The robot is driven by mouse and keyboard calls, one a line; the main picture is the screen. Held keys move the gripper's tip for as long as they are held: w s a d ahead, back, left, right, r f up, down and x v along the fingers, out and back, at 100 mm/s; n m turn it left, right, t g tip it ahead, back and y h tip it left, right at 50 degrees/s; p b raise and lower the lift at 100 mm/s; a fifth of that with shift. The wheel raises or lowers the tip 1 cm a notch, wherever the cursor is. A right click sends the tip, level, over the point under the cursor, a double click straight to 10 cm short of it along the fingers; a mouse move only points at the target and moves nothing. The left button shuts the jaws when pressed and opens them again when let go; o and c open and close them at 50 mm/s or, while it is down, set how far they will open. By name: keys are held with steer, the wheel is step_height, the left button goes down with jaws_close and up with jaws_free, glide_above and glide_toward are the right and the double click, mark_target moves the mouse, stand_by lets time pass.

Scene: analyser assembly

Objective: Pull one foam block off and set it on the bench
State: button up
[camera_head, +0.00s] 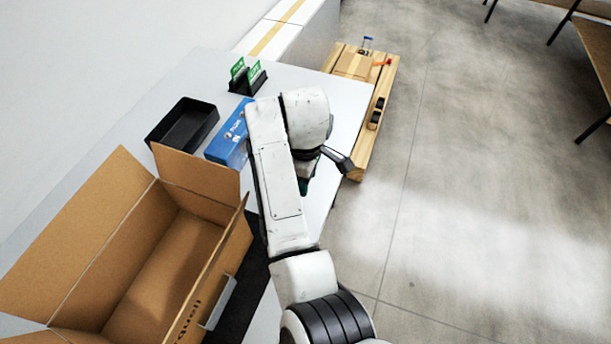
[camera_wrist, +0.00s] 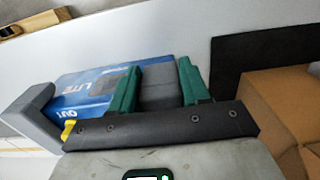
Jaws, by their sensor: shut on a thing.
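In the wrist view my gripper (camera_wrist: 159,70) has its two green fingers closed on the sides of a dark grey block (camera_wrist: 160,90), which looks like a foam block. A blue printed box (camera_wrist: 85,92) lies just beyond and to the left of the fingers. Whether the held block touches it or anything below, I cannot tell. Another grey angular piece (camera_wrist: 27,112) shows at the left, and I cannot tell what it belongs to. In the head view my arm hides most of the gripper; a bit of green (camera_head: 304,187) shows over the bench (camera_head: 345,110).
An open cardboard box (camera_head: 205,255) stands at the lower left. A black tray (camera_head: 182,124), a blue box (camera_head: 229,137) and a black holder with green cards (camera_head: 247,82) stand on the bench. A wooden crate (camera_head: 358,160) adjoins its right edge.

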steer(key=shift+r+p, duration=0.25)
steer(key=shift+p, duration=0.05)
steer(key=shift+r+p, duration=3.45)
steer(key=shift+p, duration=0.4)
steer(key=shift+d, duration=0.1)
